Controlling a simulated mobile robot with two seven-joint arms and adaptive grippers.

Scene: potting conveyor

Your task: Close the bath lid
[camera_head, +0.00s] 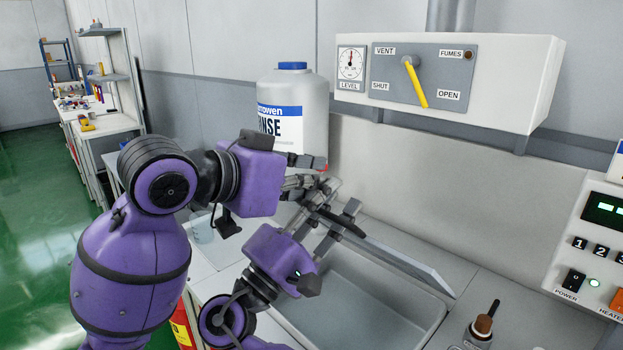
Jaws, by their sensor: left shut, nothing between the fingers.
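The bath (345,308) is a grey rectangular basin set in the counter, with clear liquid or a pale floor inside. A thin pale panel, apparently the bath lid (412,263), slants across its back edge and shows nearly edge-on. The lid looks raised, and the basin's front part is uncovered. My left gripper (312,176) is shut and empty above the lid's left end, by the white bottle. My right gripper (338,230) is at the lid's left end, beside a dark bar. Overlapping fingers hide whether it grips anything there.
A white rinse bottle (308,100) with a blue cap stands behind the grippers. A vent panel with a yellow lever (414,82) hangs on the wall. A control box (590,250) stands at right. A wooden-topped item (482,325) sits right of the bath. A small beaker (202,229) stands left.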

